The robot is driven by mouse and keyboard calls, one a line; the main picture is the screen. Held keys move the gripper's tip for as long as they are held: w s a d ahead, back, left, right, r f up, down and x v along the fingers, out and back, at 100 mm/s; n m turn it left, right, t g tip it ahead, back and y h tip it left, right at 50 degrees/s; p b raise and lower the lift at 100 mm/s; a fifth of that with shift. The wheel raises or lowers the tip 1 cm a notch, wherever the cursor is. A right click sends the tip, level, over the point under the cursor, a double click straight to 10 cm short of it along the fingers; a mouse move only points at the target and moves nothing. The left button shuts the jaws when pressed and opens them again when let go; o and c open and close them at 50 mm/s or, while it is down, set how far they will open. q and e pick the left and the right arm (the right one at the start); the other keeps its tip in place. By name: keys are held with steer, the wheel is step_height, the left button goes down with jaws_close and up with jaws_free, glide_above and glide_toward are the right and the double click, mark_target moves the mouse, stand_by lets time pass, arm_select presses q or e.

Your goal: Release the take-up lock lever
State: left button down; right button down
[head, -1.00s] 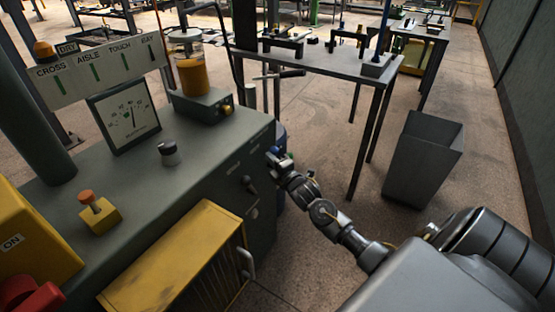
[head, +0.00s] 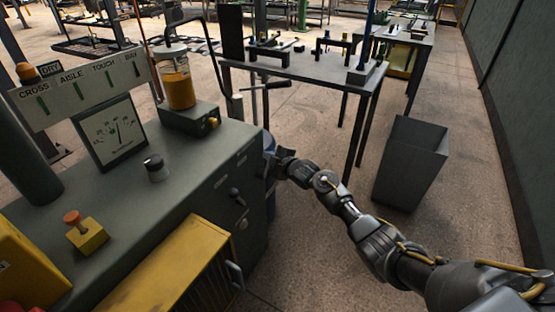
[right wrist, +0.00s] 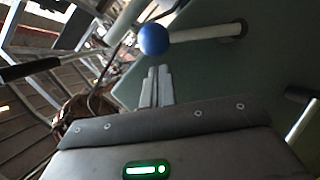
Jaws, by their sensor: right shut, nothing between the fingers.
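A blue ball knob (right wrist: 153,40) on a pale rod, apparently the lock lever, shows in the right wrist view in front of a dark green panel. My right gripper (right wrist: 157,82) is shut and empty, its fingers side by side, with the tips pointing towards the knob and looking a little short of it. In the head view my right gripper (head: 272,167) is at the far right side of the grey-green machine (head: 180,170). Its fingertips and the blue knob are hard to make out there. My left gripper is not in view.
A bar with a black grip (head: 273,85) sticks out behind the machine; a black handle (right wrist: 35,68) also shows in the wrist view. A blue drum (head: 270,204) stands beside the machine. A table (head: 300,66) and a grey bin (head: 410,165) are further right.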

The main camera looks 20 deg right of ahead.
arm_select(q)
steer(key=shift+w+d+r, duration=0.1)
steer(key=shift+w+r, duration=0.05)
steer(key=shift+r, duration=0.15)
arm_select(e)
steer(key=shift+w+d+f, duration=0.2)
steer(key=shift+d, duration=0.25)
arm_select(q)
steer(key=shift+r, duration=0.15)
arm_select(e)
steer(key=shift+r, duration=0.1)
